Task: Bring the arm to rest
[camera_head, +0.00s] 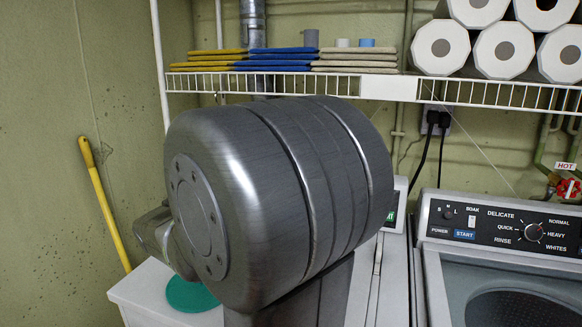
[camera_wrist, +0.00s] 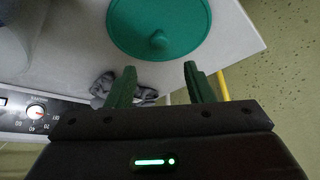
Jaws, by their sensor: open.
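My arm (camera_head: 285,190) fills the middle of the head view as a large dark grey rounded link, and it hides much of the white surface behind it. My gripper (camera_wrist: 162,80) shows in the wrist view with its two green fingers apart and nothing between them. The fingers point toward a green round lid-like disc (camera_wrist: 190,28) with a small knob, which lies on the white surface. Part of that green disc (camera_head: 190,295) also shows in the head view below my arm. Whether the fingertips touch it cannot be told, but a gap shows in the wrist view.
A wire shelf (camera_head: 390,87) with folded cloths (camera_head: 285,60) and paper rolls (camera_head: 505,48) spans the back. A washer (camera_head: 500,240) stands at the right. A yellow pole (camera_head: 108,215) leans on the left wall. A grey crumpled cloth (camera_wrist: 105,85) lies near the fingers.

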